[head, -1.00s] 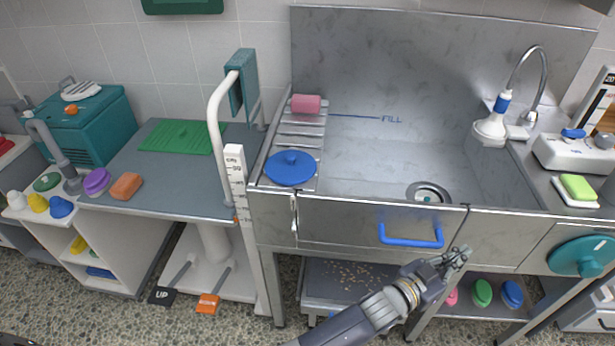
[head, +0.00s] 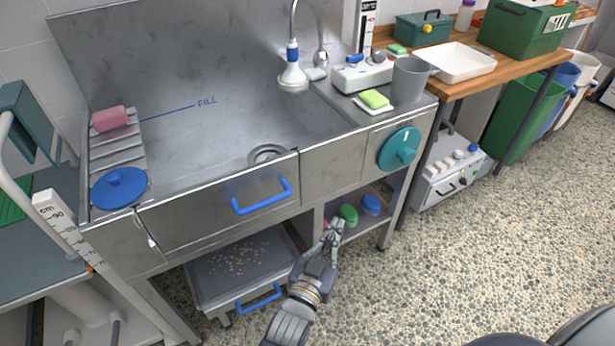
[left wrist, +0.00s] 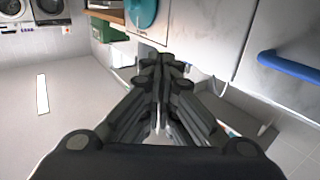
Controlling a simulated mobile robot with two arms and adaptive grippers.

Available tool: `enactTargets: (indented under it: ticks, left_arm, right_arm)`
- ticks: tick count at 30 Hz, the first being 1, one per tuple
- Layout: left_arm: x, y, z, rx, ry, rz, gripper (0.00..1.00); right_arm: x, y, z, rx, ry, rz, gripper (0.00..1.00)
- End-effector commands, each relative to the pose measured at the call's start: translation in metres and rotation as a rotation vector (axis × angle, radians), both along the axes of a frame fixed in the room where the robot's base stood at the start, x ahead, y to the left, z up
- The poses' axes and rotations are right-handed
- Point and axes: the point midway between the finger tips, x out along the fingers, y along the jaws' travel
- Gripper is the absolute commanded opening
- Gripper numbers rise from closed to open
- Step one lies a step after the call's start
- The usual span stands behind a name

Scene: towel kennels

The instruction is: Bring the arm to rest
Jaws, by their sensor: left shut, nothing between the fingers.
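My left gripper (head: 333,230) is in front of the steel tub's lower shelf in the head view, below and right of the blue drawer-style handle (head: 262,197). Its fingers are together with nothing between them. The left wrist view shows the same closed fingers (left wrist: 162,66), with the blue handle (left wrist: 291,66) at the right and the teal round dial (left wrist: 141,12) at the top. My right gripper does not show in either view.
The steel tub (head: 220,110) stands in front of me. Below it is a tray (head: 225,265) with scattered bits and a blue handle. A green lid (head: 348,215) and a blue lid (head: 371,204) lie on the shelf. The pebbled floor (head: 440,260) at the right is clear.

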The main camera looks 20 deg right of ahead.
Motion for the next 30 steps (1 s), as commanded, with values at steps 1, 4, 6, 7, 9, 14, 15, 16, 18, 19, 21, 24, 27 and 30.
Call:
enactTargets:
  ticks: [1, 4, 6, 7, 9, 14, 15, 16, 18, 19, 21, 24, 27, 30]
  left_arm:
    - [-0.001, 0.0, 0.001, -0.001, -0.001, 0.0, 0.0]
    - [-0.001, 0.0, -0.001, 0.001, 0.001, 0.0, 0.0]
    - [0.0, 0.003, -0.01, 0.012, 0.016, 0.005, 0.0]
    - [0.0, 0.006, -0.017, 0.021, 0.029, 0.009, 0.0]
    - [0.0, 0.017, -0.044, 0.052, 0.074, 0.023, 0.0]
    - [-0.01, 0.064, -0.142, 0.168, 0.246, 0.081, 0.0]
    - [-0.017, 0.079, -0.17, 0.2, 0.297, 0.097, 0.0]
    - [-0.022, 0.091, -0.189, 0.222, 0.333, 0.11, 0.0]
    - [-0.037, 0.119, -0.232, 0.274, 0.419, 0.138, 0.0]
    - [-0.046, 0.131, -0.251, 0.298, 0.457, 0.149, 0.0]
    - [-0.066, 0.162, -0.29, 0.345, 0.543, 0.178, 0.0]
    - [-0.103, 0.207, -0.341, 0.413, 0.667, 0.219, 0.0]
    - [-0.147, 0.252, -0.386, 0.477, 0.794, 0.259, 0.0]
    - [-0.196, 0.299, -0.423, 0.537, 0.919, 0.3, 0.0]
  right_arm:
    - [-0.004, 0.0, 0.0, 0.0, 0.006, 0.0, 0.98]
    - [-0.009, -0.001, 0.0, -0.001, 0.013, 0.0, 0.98]
    - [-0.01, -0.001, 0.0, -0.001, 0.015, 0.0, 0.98]
    - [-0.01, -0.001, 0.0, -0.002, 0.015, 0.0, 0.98]
    - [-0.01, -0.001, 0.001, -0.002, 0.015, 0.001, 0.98]
    - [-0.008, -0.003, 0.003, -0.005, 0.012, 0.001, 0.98]
    - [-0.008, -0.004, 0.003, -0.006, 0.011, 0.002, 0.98]
    - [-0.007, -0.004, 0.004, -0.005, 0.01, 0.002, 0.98]
    - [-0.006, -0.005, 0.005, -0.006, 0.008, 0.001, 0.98]
    - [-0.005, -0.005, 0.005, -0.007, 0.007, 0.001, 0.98]
    - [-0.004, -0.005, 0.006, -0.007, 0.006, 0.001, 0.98]
    - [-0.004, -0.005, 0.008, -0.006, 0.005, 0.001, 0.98]
    - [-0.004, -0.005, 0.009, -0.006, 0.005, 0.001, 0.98]
    - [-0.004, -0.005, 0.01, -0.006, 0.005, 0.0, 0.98]
